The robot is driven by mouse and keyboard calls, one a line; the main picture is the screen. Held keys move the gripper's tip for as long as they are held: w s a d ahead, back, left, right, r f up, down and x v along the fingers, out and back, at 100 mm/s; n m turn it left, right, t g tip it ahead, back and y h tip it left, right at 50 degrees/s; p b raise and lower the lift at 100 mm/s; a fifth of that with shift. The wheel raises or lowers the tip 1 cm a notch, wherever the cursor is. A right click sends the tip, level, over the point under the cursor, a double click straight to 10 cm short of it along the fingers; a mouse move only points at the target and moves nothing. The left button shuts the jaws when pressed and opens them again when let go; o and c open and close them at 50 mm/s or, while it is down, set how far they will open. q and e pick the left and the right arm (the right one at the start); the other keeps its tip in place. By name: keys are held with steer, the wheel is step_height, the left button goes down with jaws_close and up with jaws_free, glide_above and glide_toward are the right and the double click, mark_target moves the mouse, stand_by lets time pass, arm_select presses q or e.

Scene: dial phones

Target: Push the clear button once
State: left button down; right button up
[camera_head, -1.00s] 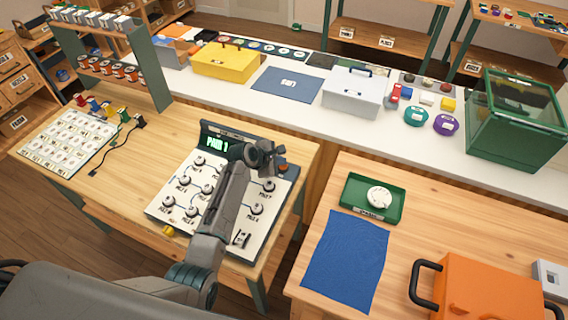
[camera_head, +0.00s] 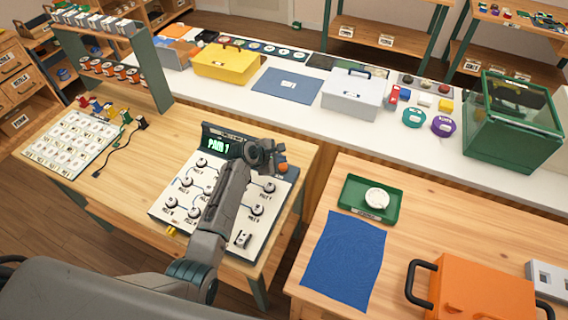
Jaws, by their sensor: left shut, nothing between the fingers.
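The dial panel (camera_head: 182,207) lies on the left wooden table, with several round knobs on a white face and a green display (camera_head: 219,146) that reads "PAIR 1". An orange button (camera_head: 282,168) sits at the panel's upper right. I cannot read any label marking a clear button. My left gripper (camera_head: 264,158) is shut and empty over the panel's upper right, just left of the orange button. I cannot tell whether it touches anything. My left forearm hides the middle of the panel. My right gripper is not in view.
A card of pictured cells (camera_head: 68,143) and small coloured plugs with a black cable (camera_head: 118,148) lie left of the panel. A green tray (camera_head: 352,192), a blue cloth (camera_head: 343,258) and an orange case (camera_head: 478,290) are on the right table. Bare wood lies left of the panel.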

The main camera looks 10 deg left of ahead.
mark_target(280, 167)
arm_select(q)
steer(key=shift+r+p, duration=0.6)
steer(key=shift+r, duration=2.1)
